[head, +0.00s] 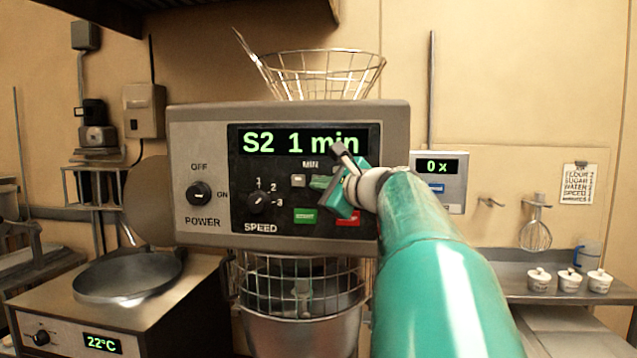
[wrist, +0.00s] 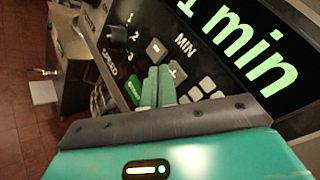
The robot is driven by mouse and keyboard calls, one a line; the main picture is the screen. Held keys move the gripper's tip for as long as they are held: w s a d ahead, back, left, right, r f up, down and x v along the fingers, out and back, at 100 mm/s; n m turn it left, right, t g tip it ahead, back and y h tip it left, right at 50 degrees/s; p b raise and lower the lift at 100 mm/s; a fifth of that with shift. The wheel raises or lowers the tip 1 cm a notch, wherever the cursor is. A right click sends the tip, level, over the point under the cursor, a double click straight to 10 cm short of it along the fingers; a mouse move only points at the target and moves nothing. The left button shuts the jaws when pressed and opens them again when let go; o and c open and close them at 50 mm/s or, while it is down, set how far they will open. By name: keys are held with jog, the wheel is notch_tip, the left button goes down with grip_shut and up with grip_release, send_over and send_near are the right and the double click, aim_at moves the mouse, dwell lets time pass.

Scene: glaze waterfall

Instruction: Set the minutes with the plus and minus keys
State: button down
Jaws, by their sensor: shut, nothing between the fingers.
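The mixer's control panel (head: 290,232) faces me, and its display (head: 300,142) reads "S2 1 min" in green. Under the MIN label, the pale minus key (head: 298,180) is uncovered; it also shows in the wrist view (wrist: 155,49). My gripper (head: 322,183) is shut and empty, its green fingers in front of the panel just right of the minus key. The fingertips (wrist: 160,72) in the wrist view lie over the spot beside that key, below the MIN label. The plus key is mostly hidden behind them. I cannot tell whether the tips touch the panel.
A green start key (head: 305,216) and a partly hidden red key (head: 348,218) sit below. The speed knob (head: 258,202) and power knob (head: 199,194) are to the left. Several small grey keys (wrist: 207,85) lie right of the fingers. A wire guard (head: 300,285) hangs under the panel.

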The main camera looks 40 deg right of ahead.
jog(key=shift+s+a, duration=0.15)
jog(key=shift+a, duration=0.05)
jog(key=shift+s+a, duration=0.75)
jog(key=shift+a, duration=0.25)
jog(key=shift+s+a, duration=0.75)
jog(key=shift+a, duration=0.25)
dwell(1.4)
jog(key=s+a, duration=0.2)
jog(key=a, duration=0.1)
jog(key=shift+s, duration=0.2)
dwell(0.4)
